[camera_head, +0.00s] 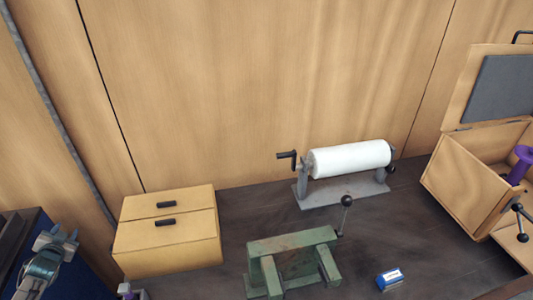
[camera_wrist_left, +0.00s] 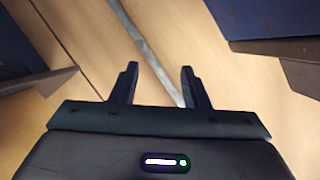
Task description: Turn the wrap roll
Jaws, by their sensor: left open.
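The white wrap roll (camera_head: 349,159) lies level on a grey metal stand (camera_head: 340,193) at the back of the dark table. A black crank handle (camera_head: 288,155) sticks out at its left end, and a dark knob shows at its right end. My left gripper (camera_head: 57,238) is at the lower left, far from the roll and left of the wooden drawer box. In the left wrist view my left gripper (camera_wrist_left: 159,70) is open, with nothing between its fingers. My right gripper is not in view.
A two-drawer wooden box (camera_head: 168,234) stands on the table's left. A green metal stand (camera_head: 293,255) with a ball-ended lever is in front of the roll. A small blue-and-white block (camera_head: 390,279) lies front right. An open wooden chest (camera_head: 470,184) holding a purple spool (camera_head: 521,164) stands right.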

